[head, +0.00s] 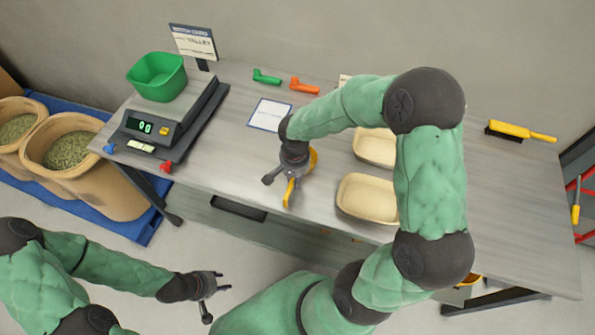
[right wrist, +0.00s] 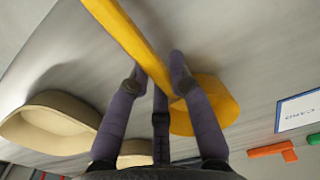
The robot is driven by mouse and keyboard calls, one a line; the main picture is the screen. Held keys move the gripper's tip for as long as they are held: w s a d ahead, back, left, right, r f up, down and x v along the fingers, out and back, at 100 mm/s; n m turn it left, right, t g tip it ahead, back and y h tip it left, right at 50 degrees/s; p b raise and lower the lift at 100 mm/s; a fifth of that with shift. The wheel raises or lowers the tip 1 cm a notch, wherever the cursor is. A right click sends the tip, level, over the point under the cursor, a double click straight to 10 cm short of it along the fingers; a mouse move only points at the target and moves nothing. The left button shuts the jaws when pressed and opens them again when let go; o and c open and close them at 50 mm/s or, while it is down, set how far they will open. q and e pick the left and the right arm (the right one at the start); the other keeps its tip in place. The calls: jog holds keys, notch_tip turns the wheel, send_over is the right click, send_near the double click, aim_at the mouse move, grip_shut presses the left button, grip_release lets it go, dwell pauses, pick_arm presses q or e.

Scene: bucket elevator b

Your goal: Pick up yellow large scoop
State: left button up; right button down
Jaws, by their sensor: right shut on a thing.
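The yellow large scoop (head: 290,192) is at my right gripper (head: 278,192) over the front middle of the table. In the right wrist view, the yellow scoop's long handle (right wrist: 128,38) passes between the fingers of my right gripper (right wrist: 162,75), which is shut on it. The scoop's round bowl lies just right of the fingers, partly hidden by one of them. I cannot tell whether the scoop touches the tabletop. My left gripper (head: 215,300) is open and empty, in front of the table and apart from it.
Two beige trays (head: 365,199) stand right of the scoop, partly behind my right arm. A scale (head: 150,126) bears a green bin (head: 157,78) at left. Green (head: 266,77) and orange (head: 303,86) tools lie at the back. A yellow brush (head: 520,131) lies right. Grain sacks (head: 85,165) stand left.

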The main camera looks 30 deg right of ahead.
jog(key=shift+r, duration=0.1)
jog(key=shift+r, duration=0.55)
notch_tip(320, 180, up, 2)
jog(key=shift+r+p, duration=0.2)
jog(key=shift+p, duration=0.4)
jog(key=s+a+r+p, duration=0.3)
jog(key=s+a+r, duration=0.3)
jog(key=a+r, duration=0.3)
jog(key=a, duration=0.3)
jog(key=shift+a+r, duration=0.2)
jog(key=shift+a, duration=0.15)
jog(key=shift+w, duration=0.1)
